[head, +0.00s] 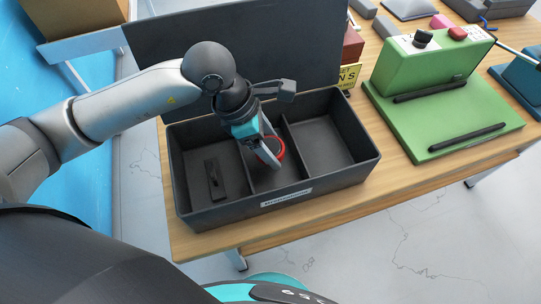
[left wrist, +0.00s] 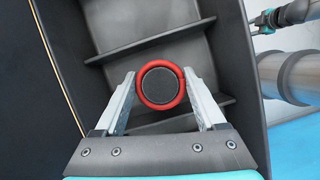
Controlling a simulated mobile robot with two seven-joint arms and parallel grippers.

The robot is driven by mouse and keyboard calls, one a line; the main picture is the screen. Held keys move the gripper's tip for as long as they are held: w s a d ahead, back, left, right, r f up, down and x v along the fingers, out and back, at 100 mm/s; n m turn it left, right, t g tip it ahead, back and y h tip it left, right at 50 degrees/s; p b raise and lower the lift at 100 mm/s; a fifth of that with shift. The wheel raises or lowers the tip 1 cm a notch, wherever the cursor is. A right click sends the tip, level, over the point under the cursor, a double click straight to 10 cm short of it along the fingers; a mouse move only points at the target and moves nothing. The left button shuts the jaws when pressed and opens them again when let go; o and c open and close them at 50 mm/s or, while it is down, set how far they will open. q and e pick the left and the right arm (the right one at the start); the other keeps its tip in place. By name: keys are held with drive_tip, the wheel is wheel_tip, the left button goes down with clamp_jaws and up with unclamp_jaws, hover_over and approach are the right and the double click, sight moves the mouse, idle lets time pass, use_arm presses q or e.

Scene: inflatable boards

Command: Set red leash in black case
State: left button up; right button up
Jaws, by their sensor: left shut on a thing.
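The black case (head: 276,207) lies open on the wooden table, with dividers making three compartments. My left gripper (head: 270,155) reaches down into its middle compartment, fingers pointing down. It is shut on the red leash (head: 279,146), a round red ring with a dark disc in its centre. In the left wrist view the leash (left wrist: 141,91) sits between the two fingertips, above the case floor. I cannot tell whether it touches the floor. What seems to be part of my right arm shows at the upper right of that view; its fingers are unclear.
A flat dark piece (head: 213,180) lies in the case's left compartment; the right compartment looks empty. The raised dark lid (head: 270,45) stands behind. A green box (head: 425,75) on a green board (head: 460,135) is to the right.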

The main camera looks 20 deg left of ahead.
use_arm(q)
drive_tip(key=shift+f+b, duration=0.35)
drive_tip(key=shift+f, duration=1.85)
drive_tip(key=o, duration=1.4)
drive_tip(key=shift+f, duration=0.1)
drive_tip(key=shift+r, duration=0.3)
drive_tip(key=p+v, duration=0.2)
drive_tip(key=v, duration=0.9)
drive_tip(key=shift+s+a+r, duration=0.1)
drive_tip(key=shift+a+r, duration=0.1)
drive_tip(key=shift+r, duration=0.1)
